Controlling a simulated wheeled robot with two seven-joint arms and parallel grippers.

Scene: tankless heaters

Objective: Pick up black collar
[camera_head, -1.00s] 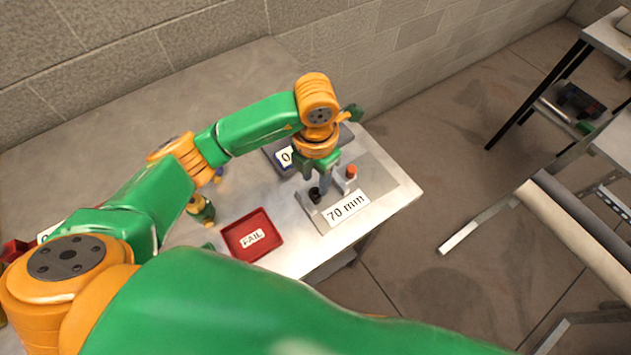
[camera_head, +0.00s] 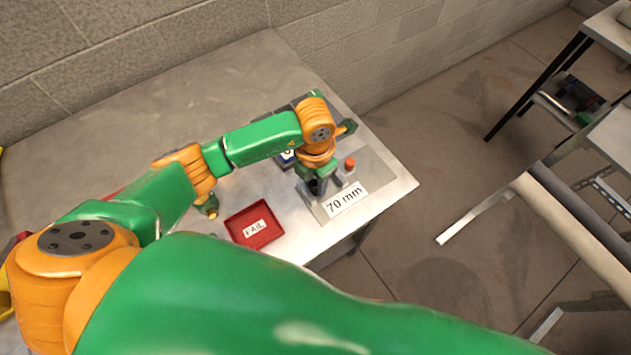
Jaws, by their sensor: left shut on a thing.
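My left gripper (camera_head: 315,184) points down at the plate with the "70 mm" label. It is shut on the black collar (camera_head: 317,187), a small dark piece that shows only in part between and below the fingers. The collar is at the left part of the grey plate (camera_head: 376,171). I cannot tell whether it still touches the plate. My right gripper is not in view.
An orange-red knob (camera_head: 350,163) stands on the plate, close to the right of my gripper. A red tray labelled "FAIL" (camera_head: 277,236) lies to the left. A dark labelled block sits behind my gripper, partly hidden. The table's right edge is near.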

